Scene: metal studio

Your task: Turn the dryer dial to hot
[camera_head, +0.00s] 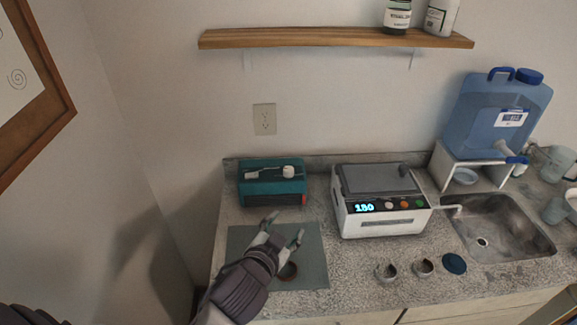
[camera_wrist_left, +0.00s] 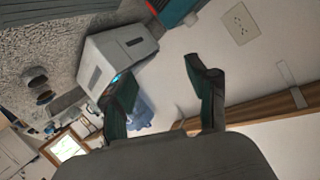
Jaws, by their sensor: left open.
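The white box with a grey lid, seemingly the dryer (camera_head: 382,224), stands on the counter right of centre. In the left wrist view, the open fingers (camera_wrist_left: 156,82) frame the wall, and the dryer (camera_wrist_left: 130,48) shows at upper left. My right gripper is not in view.
A teal box (camera_head: 270,190) stands behind the left gripper. A grey mat (camera_head: 312,262) lies under it with a small brown round thing (camera_head: 288,272). Small cups (camera_head: 386,271) sit before the dryer. A sink (camera_head: 500,222) and blue water jug (camera_head: 490,115) are at right; a shelf (camera_head: 300,37) is above.

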